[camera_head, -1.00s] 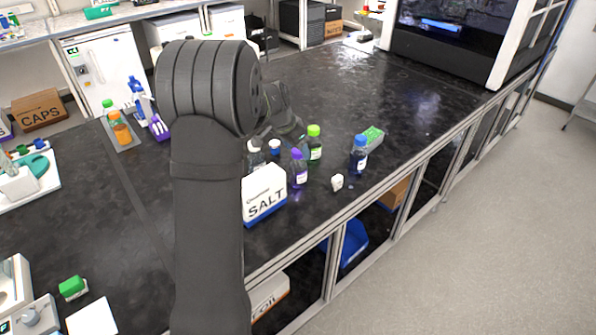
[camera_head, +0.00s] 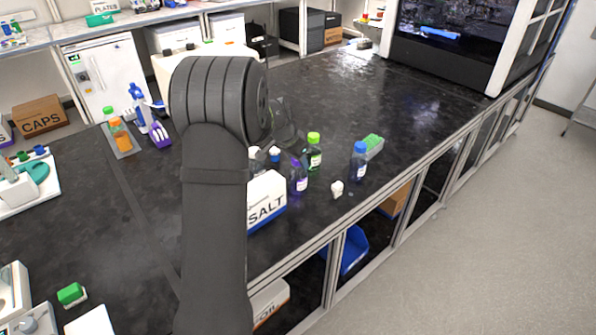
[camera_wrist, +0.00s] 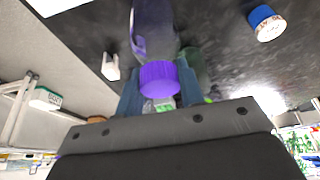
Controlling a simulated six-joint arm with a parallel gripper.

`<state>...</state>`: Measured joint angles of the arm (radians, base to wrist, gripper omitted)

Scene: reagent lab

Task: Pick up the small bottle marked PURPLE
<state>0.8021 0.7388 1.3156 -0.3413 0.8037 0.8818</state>
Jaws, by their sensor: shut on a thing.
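The purple bottle (camera_head: 298,180) stands upright on the dark bench, behind and right of the SALT box. In the wrist view its purple cap (camera_wrist: 160,78) and translucent purple body (camera_wrist: 152,30) lie between the two fingers. My gripper (camera_wrist: 160,92) is shut on the bottle near its cap. In the head view my gripper (camera_head: 296,152) hides the top of the bottle. The label's wording cannot be read.
A green-capped bottle (camera_head: 314,155) stands close behind on the right. A blue-capped bottle (camera_head: 359,165), a small white object (camera_head: 337,188) and the SALT box (camera_head: 265,202) are nearby. A small blue-capped container (camera_wrist: 267,25) is left of the bottle in the head view. The bench's front edge is near.

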